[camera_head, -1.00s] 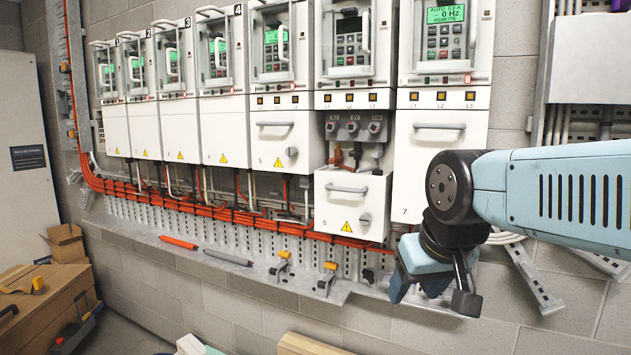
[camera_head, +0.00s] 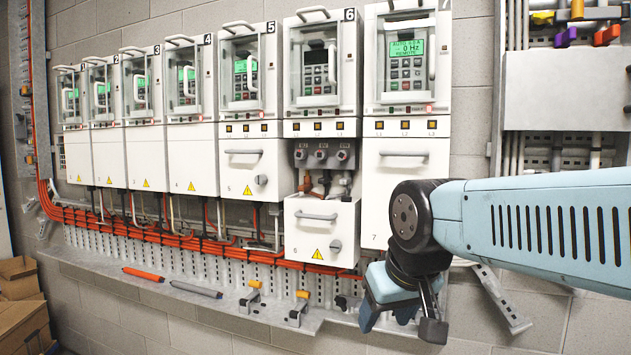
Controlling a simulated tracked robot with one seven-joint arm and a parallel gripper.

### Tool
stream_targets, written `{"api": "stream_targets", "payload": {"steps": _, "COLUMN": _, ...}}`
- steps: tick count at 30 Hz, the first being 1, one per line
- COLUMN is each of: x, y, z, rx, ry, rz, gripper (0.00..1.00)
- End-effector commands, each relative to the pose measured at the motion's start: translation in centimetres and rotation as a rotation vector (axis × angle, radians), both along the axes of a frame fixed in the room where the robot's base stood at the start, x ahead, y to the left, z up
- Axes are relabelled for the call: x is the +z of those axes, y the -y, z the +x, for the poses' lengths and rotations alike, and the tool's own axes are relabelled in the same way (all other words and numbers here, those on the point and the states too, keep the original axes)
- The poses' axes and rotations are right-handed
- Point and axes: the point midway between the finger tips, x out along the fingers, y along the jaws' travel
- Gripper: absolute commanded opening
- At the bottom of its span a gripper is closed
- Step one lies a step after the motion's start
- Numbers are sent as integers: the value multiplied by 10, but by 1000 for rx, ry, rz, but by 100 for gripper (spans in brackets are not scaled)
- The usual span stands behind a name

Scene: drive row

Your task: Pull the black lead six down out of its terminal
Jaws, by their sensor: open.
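Drive six (camera_head: 320,70) hangs on the wall, and its lower cover (camera_head: 308,232) sits lowered, showing a terminal bay with several round grey terminals (camera_head: 321,153). Short leads hang below the terminals. A dark one in the middle (camera_head: 324,179) looks like the black lead, between a brownish and a grey one. They are small, and their lower ends are hidden behind the cover. My gripper (camera_head: 404,316) points downward below drive seven, right of and lower than the bay. Its fingers are spread with nothing between them, apart from the leads.
Drive seven (camera_head: 405,190) has its cover closed, right of the bay. A grey ledge (camera_head: 265,312) below carries an orange pen-like tool (camera_head: 143,274), a grey one (camera_head: 196,289) and yellow-topped clamps (camera_head: 299,308). Orange cables (camera_head: 180,238) run along the wall. A metal bracket (camera_head: 503,300) is right of my gripper.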

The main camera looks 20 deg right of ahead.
Motion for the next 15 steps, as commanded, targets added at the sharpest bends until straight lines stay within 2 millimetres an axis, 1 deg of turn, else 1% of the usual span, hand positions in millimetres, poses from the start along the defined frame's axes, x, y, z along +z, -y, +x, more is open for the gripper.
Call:
{"api": "stream_targets", "payload": {"steps": 8, "x": 0, "y": 0, "z": 0, "rx": 0, "ry": 0, "rz": 0, "gripper": 57}}
{"api": "stream_targets", "payload": {"steps": 11, "x": 1, "y": 0, "z": 1, "rx": 6, "ry": -2, "rz": -9, "gripper": 49}}
{"api": "stream_targets", "payload": {"steps": 14, "x": 1, "y": 5, "z": 5, "rx": 53, "ry": -17, "rz": -73, "gripper": 49}}
{"api": "stream_targets", "payload": {"steps": 15, "x": 2, "y": 8, "z": 9, "rx": 88, "ry": -30, "rz": -121, "gripper": 49}}
